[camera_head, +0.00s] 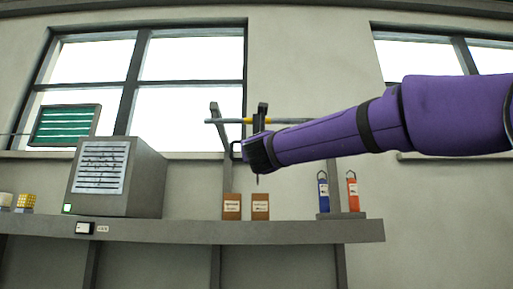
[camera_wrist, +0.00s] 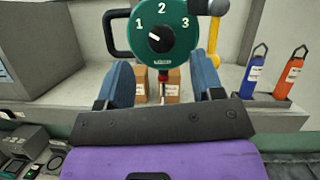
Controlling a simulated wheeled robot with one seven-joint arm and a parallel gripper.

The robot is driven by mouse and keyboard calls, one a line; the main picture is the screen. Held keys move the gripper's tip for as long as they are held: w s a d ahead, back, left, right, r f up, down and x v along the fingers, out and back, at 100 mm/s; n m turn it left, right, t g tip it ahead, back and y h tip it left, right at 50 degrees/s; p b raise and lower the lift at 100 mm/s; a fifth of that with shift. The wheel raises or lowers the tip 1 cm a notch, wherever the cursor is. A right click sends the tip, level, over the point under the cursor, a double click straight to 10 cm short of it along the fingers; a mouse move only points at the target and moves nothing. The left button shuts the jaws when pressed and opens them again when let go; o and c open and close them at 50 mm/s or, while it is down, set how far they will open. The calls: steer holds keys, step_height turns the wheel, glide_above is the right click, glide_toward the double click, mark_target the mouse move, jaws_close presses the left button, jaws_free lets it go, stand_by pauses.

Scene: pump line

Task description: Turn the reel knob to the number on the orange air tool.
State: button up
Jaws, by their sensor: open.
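The reel knob (camera_wrist: 161,40) is a black knob on a round green dial (camera_wrist: 181,27) marked 1, 2 and 3, at the top of the wrist view. Its white mark lies on the left side, roughly toward the 1. In the head view my gripper (camera_head: 258,152) is at the reel bar, and the dial is hidden there.
Two brown boxes (camera_head: 232,206) stand on the shelf (camera_head: 290,232) below my gripper. A grey cabinet with a printed sheet (camera_head: 145,180) stands at left.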

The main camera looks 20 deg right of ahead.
steer(key=shift+x, duration=2.55)
steer(key=shift+d, duration=0.1)
steer(key=c, duration=0.9)
steer(key=shift+c, duration=0.2)
